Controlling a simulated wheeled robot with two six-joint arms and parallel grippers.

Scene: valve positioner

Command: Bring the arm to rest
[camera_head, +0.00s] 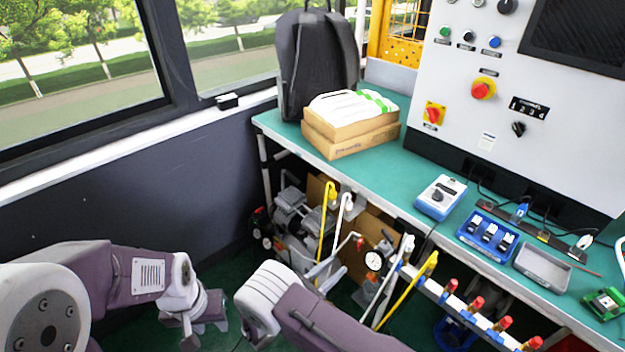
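My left arm (135,275) comes in from the left. Its wrist bends down to the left gripper (203,318), low over the dark green floor. The gripper is seen from above and small, so I cannot tell whether its fingers are open or shut. No object shows in it. My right arm (335,318) comes in from the bottom edge and reaches up and left to a pale rounded joint (265,295). The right gripper itself does not show. Both arms are apart from the bench.
A green-topped bench (408,185) runs along the right. It bears boxes (350,138), a backpack (316,65), a blue meter (440,197), a blue tray (465,240) and a grey tray (520,268). Pipes with red-capped valves (475,304) line its front. A dark wall (130,200) stands left.

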